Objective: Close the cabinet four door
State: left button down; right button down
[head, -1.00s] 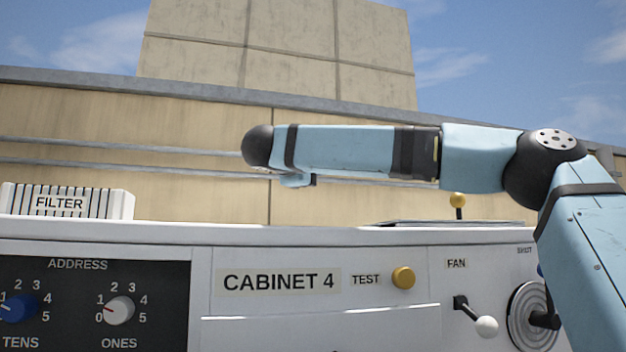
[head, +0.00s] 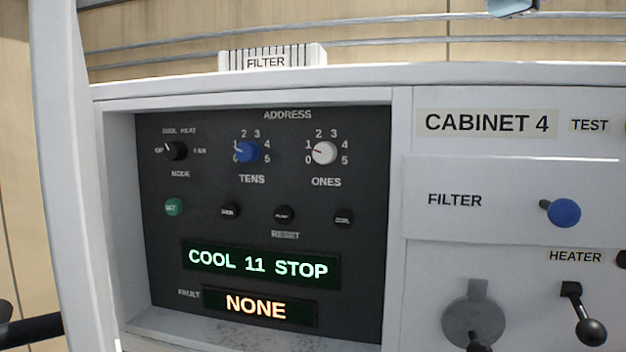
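Cabinet four (head: 487,122) fills most of the head view, labelled CABINET 4 at its upper right. A tall white panel, which looks like its door (head: 70,200), stands open at the left of the recess, seen nearly edge-on. The dark control panel (head: 360,230) behind it is uncovered; its displays read COOL 11 STOP and NONE. A dark bar (head: 30,329) sticks out beside the door at the lower left; I cannot tell whether it is the door's handle. Neither of my grippers shows. Only a small light-blue piece of my arm shows at the top right.
On the right face are a blue FILTER knob (head: 563,213), a HEATER lever (head: 588,325) and a grey round fitting (head: 470,318). A white filter box (head: 312,56) sits on top. A tan wall with pipes stands behind. The space left of the door looks mostly clear.

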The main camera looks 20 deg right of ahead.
aim_at(64, 119)
jog(key=k, duration=1.5)
